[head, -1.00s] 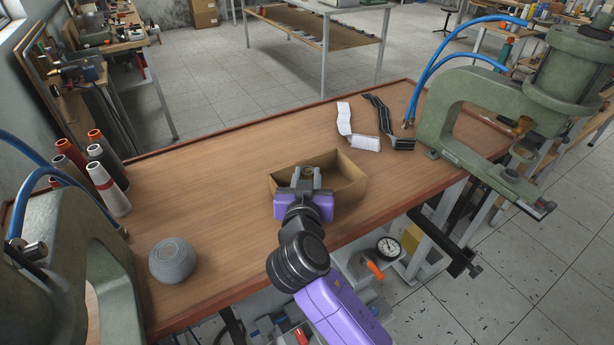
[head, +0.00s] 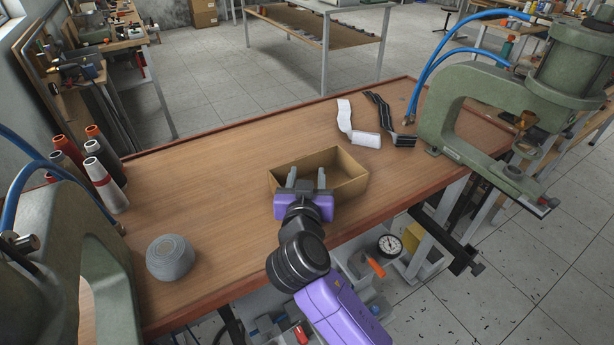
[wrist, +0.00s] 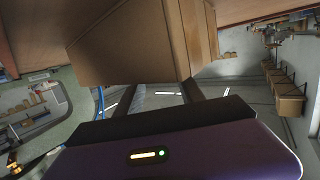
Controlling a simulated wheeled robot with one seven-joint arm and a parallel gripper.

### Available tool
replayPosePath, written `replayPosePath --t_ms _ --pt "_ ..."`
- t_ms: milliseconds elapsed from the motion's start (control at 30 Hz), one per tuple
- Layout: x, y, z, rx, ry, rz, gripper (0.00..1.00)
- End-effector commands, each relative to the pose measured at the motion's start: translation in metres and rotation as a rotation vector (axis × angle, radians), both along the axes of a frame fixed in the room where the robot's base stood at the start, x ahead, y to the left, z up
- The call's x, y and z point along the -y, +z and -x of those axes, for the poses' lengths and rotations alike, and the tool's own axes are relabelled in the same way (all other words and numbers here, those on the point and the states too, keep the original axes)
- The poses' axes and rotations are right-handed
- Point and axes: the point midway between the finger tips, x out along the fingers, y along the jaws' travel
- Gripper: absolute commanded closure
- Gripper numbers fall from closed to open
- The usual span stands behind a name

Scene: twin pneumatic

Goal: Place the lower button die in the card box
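The card box (head: 346,170) is an open brown carton on the wooden bench, near its front edge in the head view. My gripper (head: 307,178) is at the front left of the box. Its two grey fingers stand apart with nothing between them, overlapping the box's opening in the picture. In the wrist view my gripper (wrist: 165,94) also shows spread, empty fingers, with the box's brown cardboard (wrist: 135,45) close to them. No button die shows in either view now. The box floor is largely hidden by its walls and my gripper.
Green presses stand at the bench's right (head: 450,115) and left (head: 85,250). A grey twine ball (head: 170,258) and thread cones (head: 105,185) are on the left. White (head: 360,137) and black (head: 385,115) strips lie behind the box. The bench's middle left is clear.

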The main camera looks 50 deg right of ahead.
Motion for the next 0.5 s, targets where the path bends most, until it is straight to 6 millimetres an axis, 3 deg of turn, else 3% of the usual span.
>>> replayPosePath --t_ms 333,500 --pt "0.000 0.001 0.000 0.000 0.000 0.000 0.50" --pt "0.000 0.012 0.000 0.000 0.000 0.000 0.50"
